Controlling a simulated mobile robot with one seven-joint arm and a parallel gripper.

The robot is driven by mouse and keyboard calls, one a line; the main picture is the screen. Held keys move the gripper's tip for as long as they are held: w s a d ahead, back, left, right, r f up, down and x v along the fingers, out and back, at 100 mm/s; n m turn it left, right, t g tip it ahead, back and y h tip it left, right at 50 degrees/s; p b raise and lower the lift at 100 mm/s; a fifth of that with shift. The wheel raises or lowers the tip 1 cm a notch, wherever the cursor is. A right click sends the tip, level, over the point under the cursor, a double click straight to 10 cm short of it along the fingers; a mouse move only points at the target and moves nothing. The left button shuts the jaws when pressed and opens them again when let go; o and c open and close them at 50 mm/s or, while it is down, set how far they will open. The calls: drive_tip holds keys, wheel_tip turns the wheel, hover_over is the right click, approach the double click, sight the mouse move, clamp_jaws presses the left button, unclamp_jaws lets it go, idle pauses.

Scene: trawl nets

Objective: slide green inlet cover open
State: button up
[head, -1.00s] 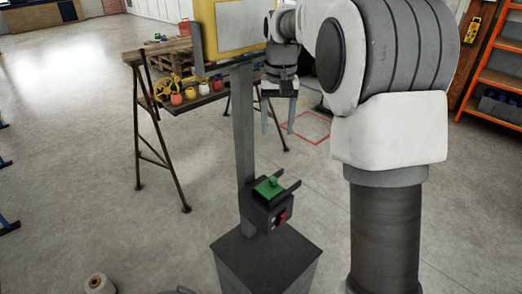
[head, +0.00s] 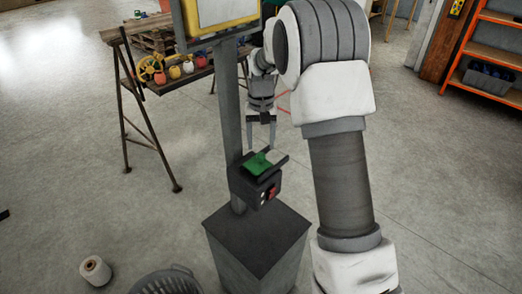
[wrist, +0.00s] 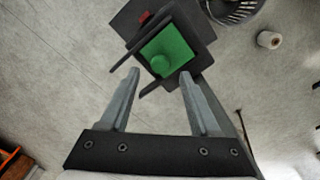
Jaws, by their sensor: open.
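My gripper (head: 261,146) is open and empty, pointing down just above and behind the box. I see no clear contact.
The post (head: 229,105) stands close beside my gripper and carries a yellow-framed panel (head: 220,15). A dark pedestal (head: 257,238) is below. A basket (head: 167,282) and a spool (head: 95,270) are on the floor. A trestle table (head: 180,80) stands behind.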

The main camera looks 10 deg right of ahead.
sight(261, 154)
drive_tip(key=shift+f, duration=2)
clamp_jaws()
